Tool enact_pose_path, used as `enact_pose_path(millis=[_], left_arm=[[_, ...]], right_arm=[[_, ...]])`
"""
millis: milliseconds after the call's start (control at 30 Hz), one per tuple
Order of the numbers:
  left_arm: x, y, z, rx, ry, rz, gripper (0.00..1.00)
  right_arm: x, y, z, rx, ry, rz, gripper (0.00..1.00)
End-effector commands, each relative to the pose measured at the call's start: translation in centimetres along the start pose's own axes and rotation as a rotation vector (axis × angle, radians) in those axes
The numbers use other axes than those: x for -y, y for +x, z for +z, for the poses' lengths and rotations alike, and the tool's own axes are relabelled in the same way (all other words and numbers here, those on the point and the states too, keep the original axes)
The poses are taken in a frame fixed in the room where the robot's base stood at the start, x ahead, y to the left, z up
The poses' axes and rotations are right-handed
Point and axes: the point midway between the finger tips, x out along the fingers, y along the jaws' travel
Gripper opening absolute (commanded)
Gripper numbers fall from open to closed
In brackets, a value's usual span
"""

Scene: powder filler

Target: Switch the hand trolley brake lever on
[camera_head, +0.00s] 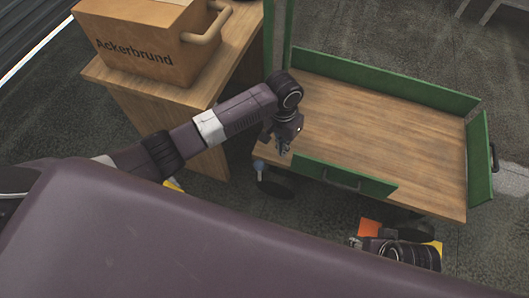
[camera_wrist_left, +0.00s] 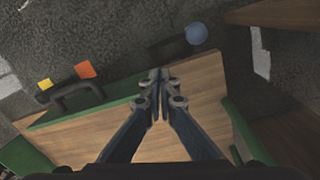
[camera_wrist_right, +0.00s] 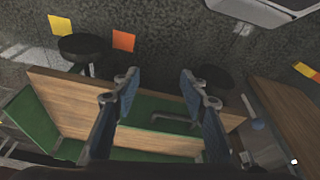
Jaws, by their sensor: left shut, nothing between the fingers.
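The hand trolley (camera_head: 350,115) has a wooden deck and green side panels. A blue ball knob (camera_head: 260,165), which looks like the end of the brake lever, sticks out at the trolley's near left corner beside a dark wheel (camera_head: 276,187). The knob also shows in the left wrist view (camera_wrist_left: 196,33), ahead and right of the fingertips. My left gripper (camera_head: 284,148) is shut and empty, pointing down over the deck's corner, apart from the knob. My right gripper (camera_wrist_right: 160,77) is open and empty in the right wrist view, with the trolley beyond its fingers.
A wooden table (camera_head: 225,75) stands left of the trolley with a cardboard box (camera_head: 150,40) marked "Ackerbrund" on it. A low green panel with a dark handle (camera_head: 342,181) edges the trolley's near side. Orange (camera_wrist_right: 123,40) and yellow (camera_wrist_right: 60,25) squares show near the floor.

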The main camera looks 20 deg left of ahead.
Motion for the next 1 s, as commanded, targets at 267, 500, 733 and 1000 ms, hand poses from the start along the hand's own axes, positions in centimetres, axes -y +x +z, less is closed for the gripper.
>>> enact_pose_path(millis=[267,500,733,1000], left_arm=[[5.4,-2.4,-3.0,0.046,-0.101,-0.087,0.0],[6.3,-2.9,-3.4,0.053,-0.122,-0.099,0.0],[6.2,-2.9,-3.4,0.053,-0.121,-0.098,0.0],[6.4,-0.9,-3.2,0.055,-0.121,-0.098,0.0]], right_arm=[[0.1,0.9,0.1,0.004,0.0,-0.001,0.4],[0.1,1.1,0.1,0.004,-0.001,-0.001,0.4],[0.1,1.1,0.1,0.004,0.0,-0.001,0.4],[0.0,-0.9,-0.1,-0.011,0.001,0.001,0.4]])
